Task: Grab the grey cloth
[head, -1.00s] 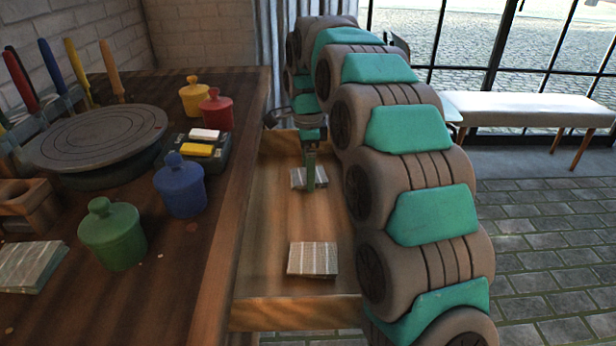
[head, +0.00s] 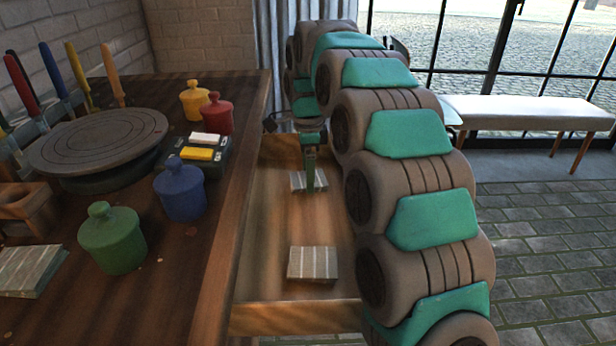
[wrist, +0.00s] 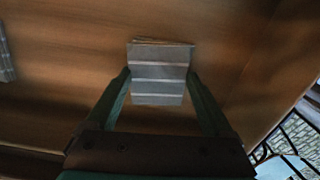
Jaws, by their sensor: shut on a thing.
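A folded grey cloth with pale stripes (head: 296,181) lies toward the far end of the open wooden drawer (head: 265,240). In the wrist view the grey cloth (wrist: 158,85) sits between the two green fingers of my gripper (wrist: 159,80). My gripper (head: 312,188) reaches down into the drawer and is shut on this cloth, partly hiding it in the head view. A second folded, striped cloth (head: 313,263) lies nearer, at the front of the drawer. Its edge also shows at the left of the wrist view (wrist: 5,60).
The drawer's front wall (head: 295,316) and the table edge bound the space. On the table stand a green pot (head: 112,240), a blue pot (head: 180,190), a red pot (head: 217,115), a yellow pot (head: 194,100) and a turntable (head: 100,138). Another striped cloth (head: 28,270) lies at left.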

